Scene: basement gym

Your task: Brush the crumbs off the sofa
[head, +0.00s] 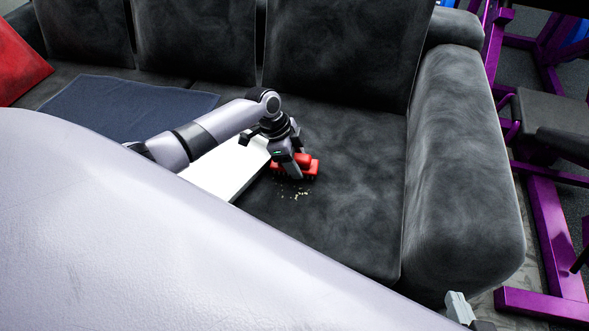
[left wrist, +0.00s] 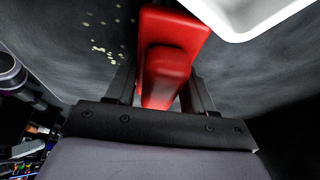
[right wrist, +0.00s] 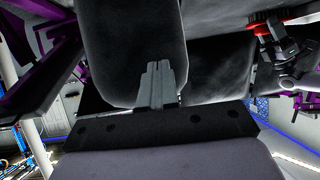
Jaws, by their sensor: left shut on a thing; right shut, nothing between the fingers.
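A dark grey sofa (head: 350,220) fills the head view. My left gripper (head: 294,172) is shut on a red brush (head: 308,166), held at the sofa seat; the brush also fills the middle of the left wrist view (left wrist: 170,62). Pale crumbs (head: 301,194) lie on the seat just in front of the brush, and they show left of it in the left wrist view (left wrist: 101,42). My right gripper (head: 459,308) is low by the front of the right armrest. Its fingers are together and empty in the right wrist view (right wrist: 155,85).
A white tray or pan (head: 222,166) lies on the seat left of the brush, partly hidden by my left arm. A dark blue cloth (head: 120,105) and a red cushion (head: 16,62) are further left. Purple gym equipment (head: 550,230) stands right of the sofa. The seat right of the crumbs is clear.

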